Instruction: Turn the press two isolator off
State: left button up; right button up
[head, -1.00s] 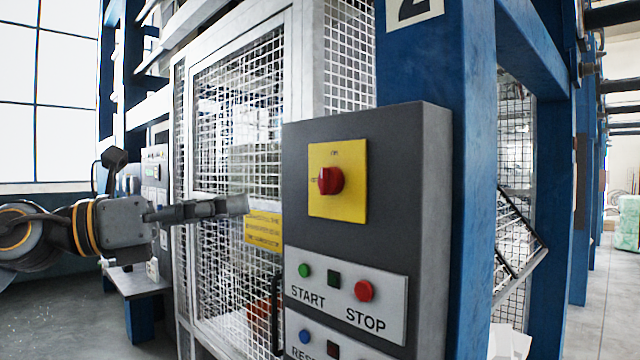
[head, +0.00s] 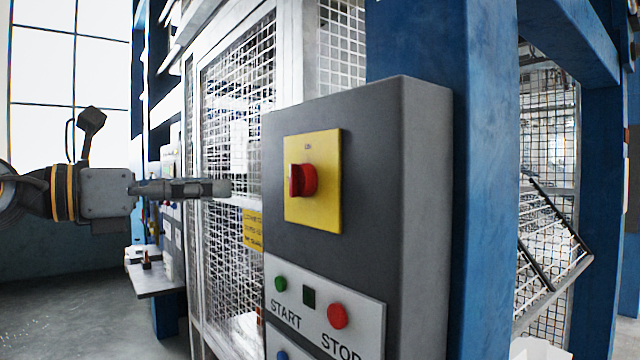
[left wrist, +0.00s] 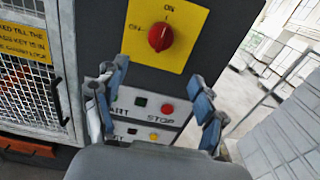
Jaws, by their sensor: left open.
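The isolator is a red rotary knob (head: 302,180) on a yellow plate (head: 325,205), on the front of a dark grey control box (head: 385,150). In the left wrist view the red knob (left wrist: 160,37) is near the top centre, beyond the fingertips. My left gripper (head: 228,187) points right, left of the box in the head view, apart from the knob. In the left wrist view its two blue-padded fingers (left wrist: 160,95) are spread with nothing between them. My right gripper is not in view.
Below the knob is a panel with START (head: 281,284) and STOP (head: 337,316) buttons. A mesh guard door (head: 235,120) with a yellow notice (head: 253,228) stands behind the gripper. A blue post (head: 490,200) rises beside the box. Open floor lies at lower left.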

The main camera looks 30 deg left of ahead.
aim_at(290, 183)
pick_arm(q)
jog(key=p+x, duration=0.6)
jog(key=x, duration=0.3)
jog(key=shift+w+r+p, duration=0.15)
jog(key=shift+r+p, duration=0.05)
jog(key=shift+p, duration=0.1)
jog(key=shift+w+d+p, duration=0.2)
jog(key=shift+w+p, duration=0.1)
jog(key=shift+w, duration=0.05)
jog(key=shift+p+x, duration=0.45)
jog(key=shift+x, duration=0.35)
jog(key=shift+p+x, duration=0.35)
jog(key=shift+x, duration=0.4)
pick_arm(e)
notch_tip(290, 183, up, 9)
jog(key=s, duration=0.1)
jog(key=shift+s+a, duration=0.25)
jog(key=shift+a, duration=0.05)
pick_arm(q)
jog(key=shift+f, duration=0.1)
jog(key=c, duration=1.2)
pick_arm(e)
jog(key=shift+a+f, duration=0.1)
